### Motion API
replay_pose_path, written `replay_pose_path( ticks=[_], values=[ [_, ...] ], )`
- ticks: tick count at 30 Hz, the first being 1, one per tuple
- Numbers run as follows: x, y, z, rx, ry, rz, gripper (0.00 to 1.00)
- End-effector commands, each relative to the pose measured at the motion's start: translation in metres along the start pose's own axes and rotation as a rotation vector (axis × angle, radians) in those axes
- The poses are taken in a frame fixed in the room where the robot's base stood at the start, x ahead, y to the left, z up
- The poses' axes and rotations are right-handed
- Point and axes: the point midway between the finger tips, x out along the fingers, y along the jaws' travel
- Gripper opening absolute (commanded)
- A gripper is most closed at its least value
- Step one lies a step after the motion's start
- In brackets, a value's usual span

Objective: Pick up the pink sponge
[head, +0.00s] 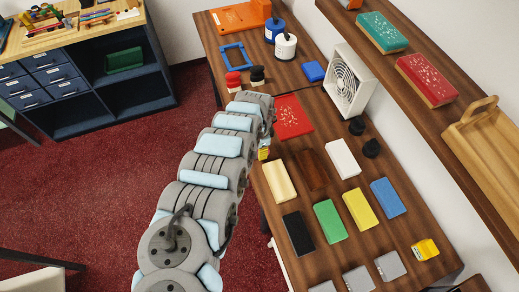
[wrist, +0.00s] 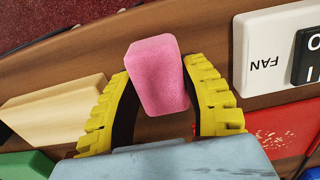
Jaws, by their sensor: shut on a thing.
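The pink sponge (wrist: 158,78) stands between the two yellow ribbed fingers of my gripper (wrist: 158,70) in the wrist view. The fingers are shut on it, one on each side. Its upper end sticks out past the fingertips, over the brown wood of the counter. I cannot tell whether it still touches the wood. In the head view my arm hides the sponge, and only a bit of yellow finger (head: 264,154) shows at the counter's left edge.
A cream block (wrist: 52,108) lies left of the sponge, and a white FAN switch panel (wrist: 268,55) is to the right. A red speckled block (head: 293,117) and a dark brown block (head: 312,170) lie nearby. A white fan (head: 349,82) stands farther back. Several coloured blocks lie in front.

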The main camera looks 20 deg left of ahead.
Motion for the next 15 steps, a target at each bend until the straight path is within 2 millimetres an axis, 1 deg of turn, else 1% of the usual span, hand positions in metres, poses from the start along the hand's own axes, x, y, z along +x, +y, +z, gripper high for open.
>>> replay_pose_path(
  ticks=[5,10,15],
  values=[
    [-0.009,-0.001,0.0,0.0,0.0,-0.001,0.24],
    [-0.028,-0.002,0.001,0.001,-0.002,-0.002,0.24],
    [-0.045,0.007,0.002,0.004,0.001,-0.002,0.24]
  ],
)
